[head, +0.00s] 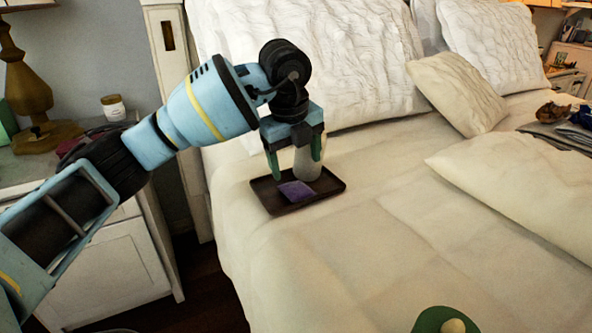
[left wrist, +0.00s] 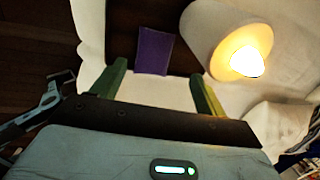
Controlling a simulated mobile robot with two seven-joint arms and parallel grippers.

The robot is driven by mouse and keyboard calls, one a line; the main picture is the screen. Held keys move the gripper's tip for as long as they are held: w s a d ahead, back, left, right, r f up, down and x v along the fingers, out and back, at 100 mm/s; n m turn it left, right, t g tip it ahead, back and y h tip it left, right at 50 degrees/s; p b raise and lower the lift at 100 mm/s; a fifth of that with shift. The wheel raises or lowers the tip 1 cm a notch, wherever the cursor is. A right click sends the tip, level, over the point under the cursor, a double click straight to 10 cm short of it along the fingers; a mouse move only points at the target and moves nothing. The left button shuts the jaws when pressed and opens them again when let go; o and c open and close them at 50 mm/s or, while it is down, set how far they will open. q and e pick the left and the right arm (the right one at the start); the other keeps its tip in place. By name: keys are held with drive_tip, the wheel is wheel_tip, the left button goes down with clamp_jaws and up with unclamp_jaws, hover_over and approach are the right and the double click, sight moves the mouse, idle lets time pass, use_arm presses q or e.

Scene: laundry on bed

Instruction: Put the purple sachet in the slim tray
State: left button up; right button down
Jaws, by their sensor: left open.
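The purple sachet (head: 297,191) lies flat in the slim dark brown tray (head: 332,186), which rests on the bed near its left side. In the left wrist view the sachet (left wrist: 154,50) lies on the dark tray floor (left wrist: 189,30), ahead of the fingers and between them. My left gripper (head: 294,165) points down over the tray, its green fingers spread. The fingers (left wrist: 158,72) are open with nothing between them, and the sachet is apart from them. My right gripper is not in view.
A pale cylinder (head: 307,165) stands at the tray's far side; I cannot tell whether it is inside. The left wrist view shows a glowing pale round thing (left wrist: 245,62) right of the sachet. Pillows (head: 310,60) line the headboard. A green object (head: 432,318) is at the front.

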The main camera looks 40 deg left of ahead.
sight(294, 191)
use_arm(q)
drive_tip(key=p+v, duration=0.1)
drive_tip(key=v, duration=0.5)
drive_tip(key=shift+r+p, duration=0.3)
drive_tip(key=shift+p, duration=0.05)
drive_tip(key=shift+f, duration=0.1)
